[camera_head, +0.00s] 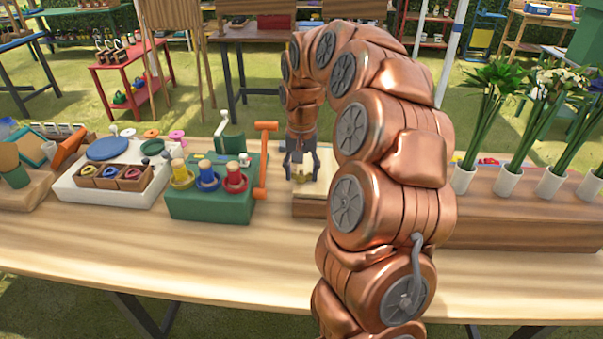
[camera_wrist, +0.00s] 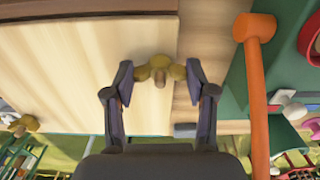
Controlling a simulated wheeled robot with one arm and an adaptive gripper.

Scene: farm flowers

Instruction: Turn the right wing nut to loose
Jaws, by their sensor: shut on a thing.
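A yellow wing nut (camera_wrist: 160,63) with rounded lobes sits on a tan stud at the edge of a pale wooden board (camera_wrist: 85,60) in the wrist view. My gripper (camera_wrist: 160,76) has one dark finger on each side of this nut and is shut on its lobes. A second yellow wing nut (camera_wrist: 22,124) stands apart at the left of the wrist view. In the head view my gripper (camera_head: 299,172) points down over the board, and my arm hides much of the area to its right.
An orange mallet (camera_head: 264,165) stands close left of my gripper, beside a green box (camera_head: 210,207) with colored spools; the mallet also shows in the wrist view (camera_wrist: 257,75). White vases (camera_head: 508,182) with plants stand at the right. The front of the wooden table (camera_head: 160,255) is clear.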

